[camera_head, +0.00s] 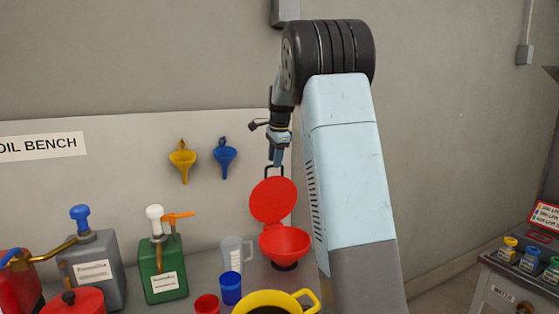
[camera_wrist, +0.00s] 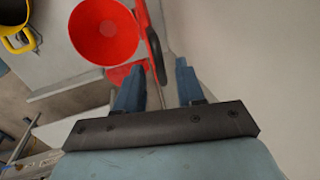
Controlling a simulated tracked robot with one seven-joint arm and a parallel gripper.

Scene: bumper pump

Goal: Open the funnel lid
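The red funnel (camera_head: 285,243) stands on the bench, its bowl facing up. Its round red lid (camera_head: 273,201) is raised, standing steeply at the back of the bowl, with a dark loop handle (camera_head: 274,171) at its top edge. In the wrist view, the funnel bowl (camera_wrist: 104,30) is open and the lid (camera_wrist: 143,18) appears nearly edge-on. My gripper (camera_head: 276,162) points down just above the handle. In the wrist view, the fingers of my gripper (camera_wrist: 160,66) are apart, with the handle (camera_wrist: 157,58) near the gap between their tips. Contact cannot be told.
A clear jug (camera_head: 236,255), blue cup (camera_head: 231,289), red cup (camera_head: 207,304) and yellow container (camera_head: 272,299) stand near the funnel. A green can (camera_head: 163,270) and grey can (camera_head: 92,270) are left. Yellow (camera_head: 183,158) and blue (camera_head: 225,155) funnels hang on the wall.

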